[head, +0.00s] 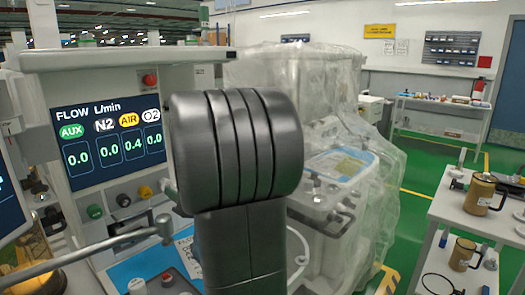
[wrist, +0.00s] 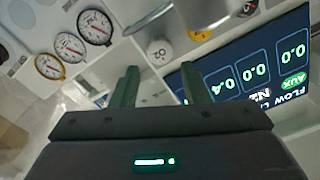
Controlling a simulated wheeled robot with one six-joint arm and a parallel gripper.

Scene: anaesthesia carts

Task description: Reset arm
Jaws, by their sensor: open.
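My gripper (wrist: 159,78) shows in the wrist view with its two dark fingers apart and nothing between them. Its fingertips point toward the front of an anaesthesia machine; I cannot tell the exact distance. My dark grey arm fills the middle of the head view and hides part of the machine, and the gripper itself is not seen there. The flow display (head: 108,145) at the left reads 0.0, 0.0, 0.4 and 0.0. The same flow display (wrist: 245,75) appears upside down at the right of the wrist view.
Round gauges (wrist: 70,47) and a metal part (wrist: 185,15) lie near my fingers in the wrist view. A plastic-covered machine (head: 345,190) stands behind my arm. A white cart (head: 450,215) with brown jugs (head: 480,195) is at the right. Green floor (head: 415,180) is open between them.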

